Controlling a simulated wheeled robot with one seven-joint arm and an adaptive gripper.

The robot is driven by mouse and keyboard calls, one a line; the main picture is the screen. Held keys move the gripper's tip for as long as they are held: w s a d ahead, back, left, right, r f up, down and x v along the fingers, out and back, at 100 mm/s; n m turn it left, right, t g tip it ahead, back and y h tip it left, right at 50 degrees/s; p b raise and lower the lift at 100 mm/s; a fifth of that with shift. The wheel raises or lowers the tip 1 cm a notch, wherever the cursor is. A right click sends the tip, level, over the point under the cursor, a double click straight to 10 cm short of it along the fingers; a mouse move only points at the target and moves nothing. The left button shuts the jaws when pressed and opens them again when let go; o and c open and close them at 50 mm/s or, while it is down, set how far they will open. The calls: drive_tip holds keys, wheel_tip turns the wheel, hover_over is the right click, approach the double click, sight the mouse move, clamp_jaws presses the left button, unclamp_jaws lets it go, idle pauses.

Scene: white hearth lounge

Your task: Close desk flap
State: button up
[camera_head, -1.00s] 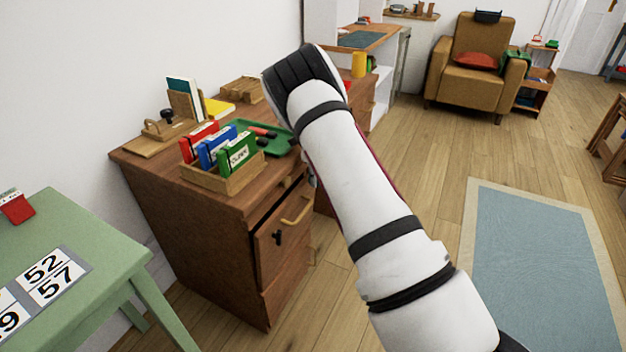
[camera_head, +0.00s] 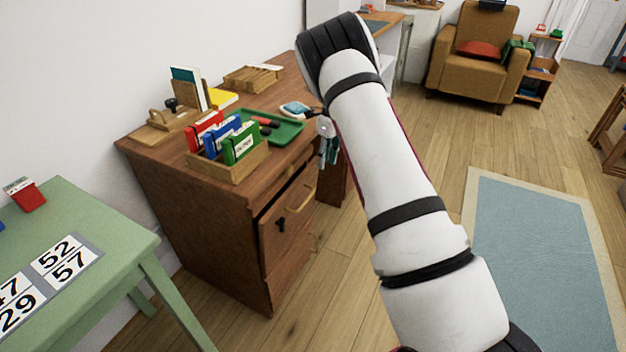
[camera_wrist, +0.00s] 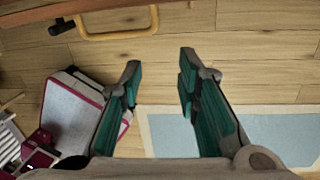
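The brown wooden desk (camera_head: 200,205) stands against the white wall in the head view. Its front panel (camera_head: 274,240), which I take for the flap, has a brass bar handle (camera_head: 300,198) and a black key. The panel's upper edge seems to stand slightly out from the desk; how far is unclear. In the wrist view the handle (camera_wrist: 118,34) lies at the top, beyond my fingertips. My gripper (camera_wrist: 160,62) is open and empty, its teal fingers apart over the floor. In the head view my gripper (camera_head: 328,145) shows partly below the wrist, beside the desk's front right.
A file box (camera_head: 228,165), green tray (camera_head: 275,130) and stationery stand on the desktop. A green table (camera_head: 110,225) is at the left. A blue rug (camera_head: 540,250) lies right of my arm, with an armchair (camera_head: 475,60) behind. Floor before the desk is clear.

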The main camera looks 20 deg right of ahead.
drive_tip(key=s+d+f+m+y, duration=0.1)
drive_tip(key=s+f+m+y, duration=0.3)
drive_tip(key=f, duration=0.4)
drive_tip(key=m+t+y+b, duration=0.3)
drive_tip(key=m+t+y, duration=0.6)
approach(306, 200)
drive_tip(key=x, duration=0.3)
drive_tip(key=b+x, duration=0.1)
drive_tip(key=x, duration=0.6)
drive_tip(key=shift+f+b, duration=0.3)
drive_tip(key=shift+b, duration=0.1)
drive_tip(key=shift+a, duration=0.1)
clamp_jaws()
